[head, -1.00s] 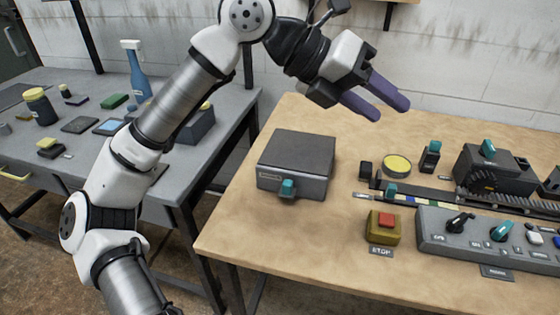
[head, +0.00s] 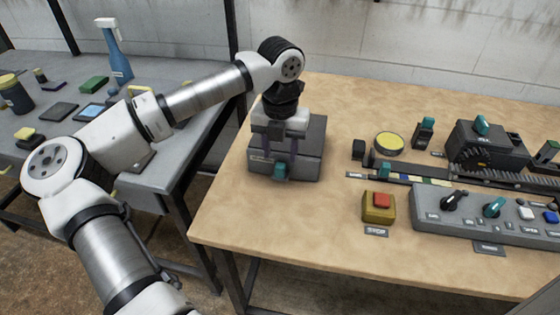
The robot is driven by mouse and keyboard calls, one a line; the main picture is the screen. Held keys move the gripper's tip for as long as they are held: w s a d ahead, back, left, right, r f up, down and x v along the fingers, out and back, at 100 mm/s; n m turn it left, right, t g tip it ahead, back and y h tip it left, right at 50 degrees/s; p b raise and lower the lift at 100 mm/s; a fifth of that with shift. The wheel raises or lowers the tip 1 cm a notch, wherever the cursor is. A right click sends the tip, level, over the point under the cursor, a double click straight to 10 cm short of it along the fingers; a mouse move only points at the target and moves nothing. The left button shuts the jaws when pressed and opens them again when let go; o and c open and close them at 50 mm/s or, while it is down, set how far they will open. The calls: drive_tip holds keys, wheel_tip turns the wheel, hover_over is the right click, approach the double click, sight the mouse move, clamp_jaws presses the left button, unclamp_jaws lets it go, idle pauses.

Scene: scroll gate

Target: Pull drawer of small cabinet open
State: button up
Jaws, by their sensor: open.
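The small cabinet (head: 311,160) is a dark grey box near the left end of the wooden table. A teal handle (head: 280,172) sticks out of its front face. My gripper (head: 280,162) points down over the cabinet's front, its purple fingers close to the handle. The gripper is open. Part of the cabinet's top and front is hidden behind the gripper. I cannot tell whether the fingers touch the handle. The drawer front looks flush with the cabinet.
A yellow box with a red button (head: 379,206) stands right of the cabinet. A grey control panel (head: 470,220) and a dark rail (head: 420,180) lie further right. The wooden tabletop (head: 270,225) in front of the cabinet is clear. A grey table with a blue spray bottle (head: 116,55) stands left.

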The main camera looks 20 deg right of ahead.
sight(280, 166)
drive_tip(key=shift+f+p, duration=0.35)
drive_tip(key=shift+f, duration=2.2)
clamp_jaws()
